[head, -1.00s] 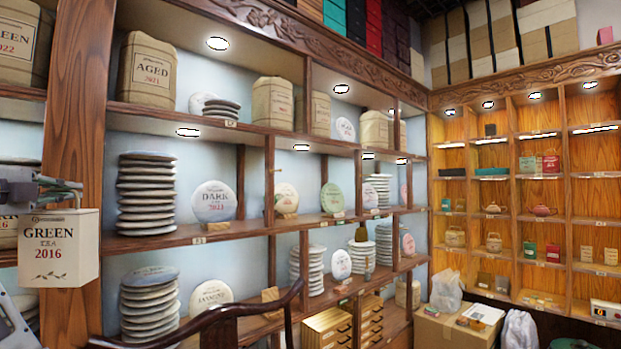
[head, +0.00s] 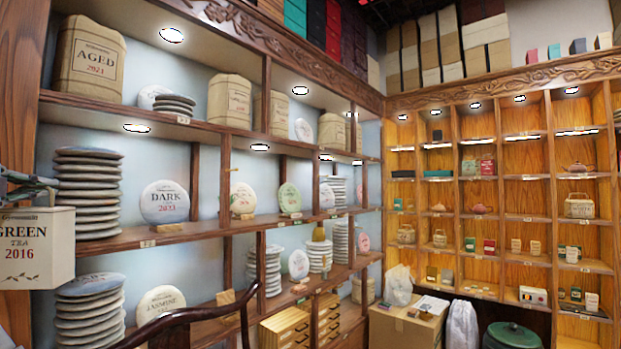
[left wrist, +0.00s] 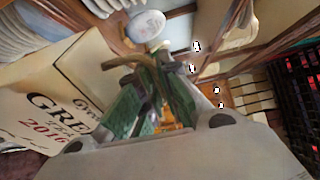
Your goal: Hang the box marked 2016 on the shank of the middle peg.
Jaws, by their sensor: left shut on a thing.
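The cream box marked GREEN TEA 2016 (head: 38,250) hangs upright at the left edge of the head view, partly cut off. My left gripper (head: 22,184) is just above it. In the left wrist view, the green-padded fingers of the left gripper (left wrist: 152,102) are shut on the box's thin brown handle. The box (left wrist: 60,92) shows tilted at the left there. A small wooden stub (head: 230,170) sticks out at a shelf upright in the head view; I cannot tell whether it is a peg, and no middle peg is clearly made out. My right gripper is not in view.
A wooden shelf wall (head: 225,228) holds stacks of tea cakes (head: 88,195) and upright discs such as DARK (head: 165,202). A dark curved chair rail (head: 190,315) crosses the lower front. A carton (head: 405,328) and a green lidded bin (head: 512,335) stand at the back right.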

